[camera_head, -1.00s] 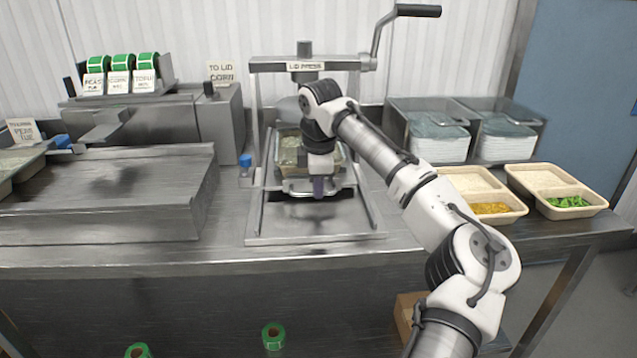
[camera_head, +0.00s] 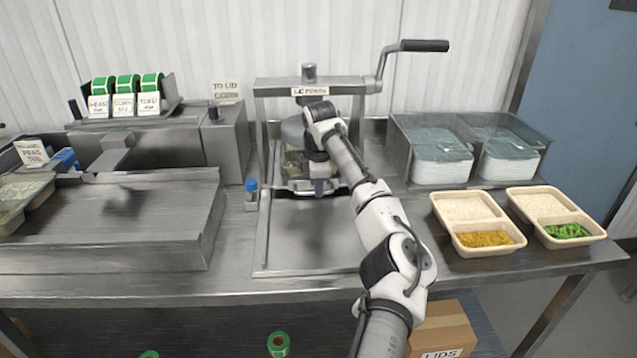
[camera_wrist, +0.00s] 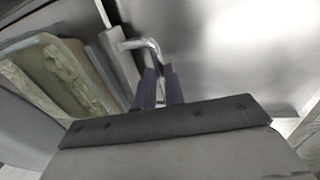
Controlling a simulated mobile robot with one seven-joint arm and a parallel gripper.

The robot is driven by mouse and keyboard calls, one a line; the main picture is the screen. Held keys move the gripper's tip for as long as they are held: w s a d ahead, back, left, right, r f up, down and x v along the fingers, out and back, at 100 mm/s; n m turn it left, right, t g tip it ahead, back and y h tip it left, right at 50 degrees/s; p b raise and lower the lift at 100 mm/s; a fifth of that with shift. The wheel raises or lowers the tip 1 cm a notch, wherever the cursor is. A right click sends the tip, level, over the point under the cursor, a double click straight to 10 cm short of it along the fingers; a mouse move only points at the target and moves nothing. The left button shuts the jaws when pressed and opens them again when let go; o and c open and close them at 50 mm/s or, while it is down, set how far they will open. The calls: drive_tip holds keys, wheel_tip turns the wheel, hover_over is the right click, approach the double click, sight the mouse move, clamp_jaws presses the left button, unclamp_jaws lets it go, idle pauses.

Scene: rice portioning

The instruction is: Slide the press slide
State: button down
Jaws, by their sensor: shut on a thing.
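The press slide's handle (camera_head: 296,187) is a thin metal bar at the front of the slide, under the frame marked "LID PRESS" (camera_head: 310,91). A tray (camera_head: 293,163) sits on the slide beneath the press's round plate (camera_head: 292,133), partly hidden by my arm. My gripper (camera_head: 318,189) points down at the handle and is shut on it. In the wrist view my purple fingers (camera_wrist: 160,82) close around the curved end of the handle (camera_wrist: 143,46). The tray (camera_wrist: 58,75) with pale contents shows to the left there, inside the slide's raised edge.
The press's base plate (camera_head: 310,235) is bare in front of the handle. A crank (camera_head: 424,46) sticks up at the upper right. Two filled trays (camera_head: 478,225) (camera_head: 556,215) sit at the right.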

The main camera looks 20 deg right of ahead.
drive_tip(key=shift+w+d+r, duration=0.1)
drive_tip(key=shift+w+r, duration=0.05)
drive_tip(key=shift+r, duration=0.1)
drive_tip(key=c, duration=1.5)
unclamp_jaws()
drive_tip(key=shift+f, duration=0.15)
drive_tip(key=s+r+b, duration=0.1)
drive_tip(key=r, duration=0.8)
drive_tip(key=s+r+b, duration=0.1)
drive_tip(key=r, duration=0.3)
drive_tip(key=shift+s+a+r+b, duration=0.3)
drive_tip(key=shift+a+b, duration=0.05)
